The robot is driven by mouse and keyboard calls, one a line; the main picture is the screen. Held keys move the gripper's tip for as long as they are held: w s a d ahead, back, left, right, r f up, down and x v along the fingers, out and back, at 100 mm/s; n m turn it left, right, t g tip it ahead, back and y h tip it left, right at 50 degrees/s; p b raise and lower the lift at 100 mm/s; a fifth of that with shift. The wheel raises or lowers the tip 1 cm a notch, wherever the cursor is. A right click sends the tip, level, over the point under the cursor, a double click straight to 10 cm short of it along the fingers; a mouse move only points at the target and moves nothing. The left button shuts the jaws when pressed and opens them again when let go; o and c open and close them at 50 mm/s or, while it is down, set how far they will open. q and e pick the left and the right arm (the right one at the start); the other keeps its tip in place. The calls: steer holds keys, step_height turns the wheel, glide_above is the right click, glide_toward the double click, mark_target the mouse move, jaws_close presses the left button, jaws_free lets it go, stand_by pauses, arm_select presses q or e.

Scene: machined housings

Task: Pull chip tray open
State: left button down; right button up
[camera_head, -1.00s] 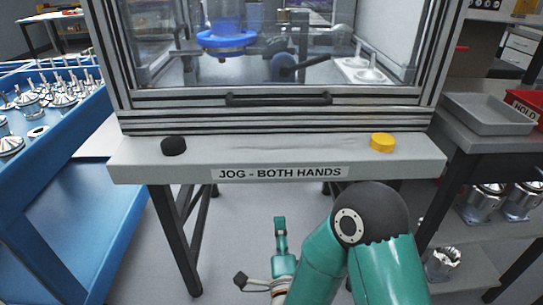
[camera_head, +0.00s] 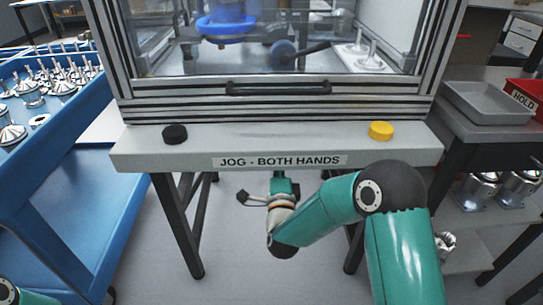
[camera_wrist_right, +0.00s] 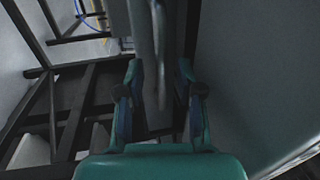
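The chip tray cannot be made out in the head view; the area under the machine's front ledge (camera_head: 385,148) is partly hidden by that ledge and my right arm. In the right wrist view, a grey panel (camera_wrist_right: 138,20) with a thin bar like a handle (camera_wrist_right: 162,65) runs down from the top; it may be the tray's front. My right gripper (camera_wrist_right: 157,88) has its two fingers apart on either side of this bar, with no clear contact. In the head view the right gripper reaches under the ledge, its fingertips hidden. My left gripper is out of view.
The ledge carries a black button (camera_head: 175,134) and a yellow button (camera_head: 381,131). Above is the enclosure's door handle (camera_head: 278,88). A blue cart (camera_head: 75,185) with metal parts stands left; a grey tray (camera_head: 487,103) and red HOLD bin (camera_head: 525,97) are right. Dark legs (camera_head: 178,225) flank open floor.

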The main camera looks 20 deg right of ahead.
steer(key=shift+x, duration=1)
jaws_close()
steer(key=shift+f, duration=0.1)
